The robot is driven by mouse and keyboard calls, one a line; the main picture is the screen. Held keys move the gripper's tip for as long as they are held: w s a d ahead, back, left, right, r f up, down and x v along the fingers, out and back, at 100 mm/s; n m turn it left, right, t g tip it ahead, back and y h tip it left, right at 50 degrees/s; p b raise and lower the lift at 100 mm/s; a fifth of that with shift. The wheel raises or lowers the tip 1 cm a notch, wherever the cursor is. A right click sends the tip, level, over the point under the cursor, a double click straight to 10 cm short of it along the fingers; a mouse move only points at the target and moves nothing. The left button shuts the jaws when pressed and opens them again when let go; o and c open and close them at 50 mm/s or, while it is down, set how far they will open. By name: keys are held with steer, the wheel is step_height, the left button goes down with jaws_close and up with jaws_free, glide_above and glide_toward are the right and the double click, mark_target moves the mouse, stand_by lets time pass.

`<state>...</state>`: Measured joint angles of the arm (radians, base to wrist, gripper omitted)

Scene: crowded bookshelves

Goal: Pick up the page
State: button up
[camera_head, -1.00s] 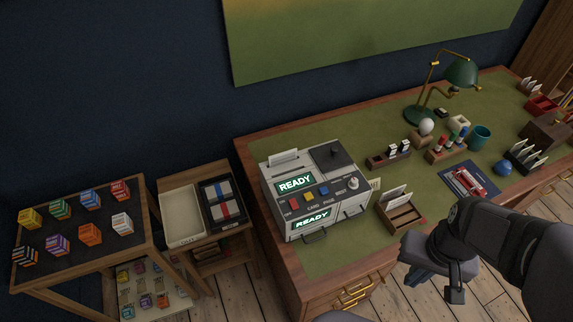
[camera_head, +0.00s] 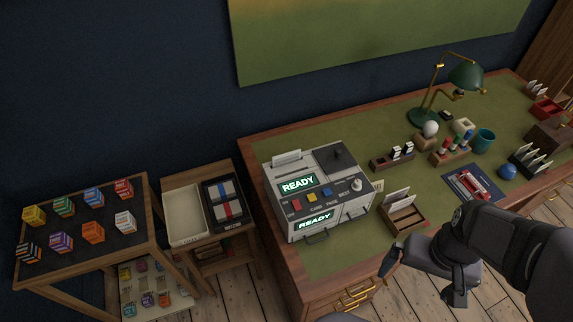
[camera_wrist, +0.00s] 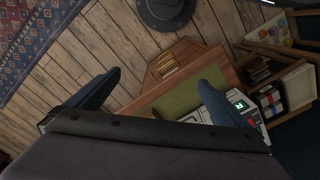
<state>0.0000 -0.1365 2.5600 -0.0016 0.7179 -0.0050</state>
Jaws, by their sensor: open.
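A white sheet (camera_head: 287,158), which may be the page, stands up from the back slot of the grey machine (camera_head: 335,205) on the desk; I cannot tell for certain that it is the page. The machine has two lit READY displays and coloured buttons. My gripper (camera_head: 421,280) is open and empty near the desk's front edge, to the right of and in front of the machine, well apart from the sheet. In the wrist view its two fingers (camera_wrist: 163,76) are spread wide, with floor and desk beyond them; the sheet cannot be made out there.
A wooden card holder (camera_head: 405,217) stands right of the machine, close to my gripper. Pen blocks, a green lamp (camera_head: 465,78) and a teal cup (camera_head: 484,140) stand farther right. Left are a tray (camera_head: 184,215) on a small shelf and a table of coloured boxes (camera_head: 93,233).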

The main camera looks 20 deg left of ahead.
steer(key=w+a+m+t+b, duration=0.1)
steer(key=w+a+m, duration=0.5)
steer(key=w, duration=0.5)
steer(key=m+t+y+b, duration=0.2)
steer(key=m+y+b, duration=0.15)
steer(key=m, duration=1.75)
glide_above(287, 154)
steer(key=s+d, duration=0.1)
steer(key=s, duration=0.2)
step_height(287, 154, down, 5)
steer(key=shift+w+f+p, duration=0.25)
steer(key=shift+w+f, duration=0.05)
steer(key=shift+f, duration=0.2)
steer(key=shift+w+f+p, duration=0.25)
steer(key=shift+f, duration=0.25)
steer(key=shift+w+a+f+p, duration=0.15)
steer(key=shift+w+f+p, duration=0.2)
steer(key=shift+f+p, duration=0.25)
steer(key=shift+w+a+f+p, duration=0.15)
steer(key=shift+w+f+p, duration=0.15)
steer(key=shift+f+p, duration=0.3)
steer(key=shift+p+x, duration=0.45)
steer(key=shift+x, duration=0.75)
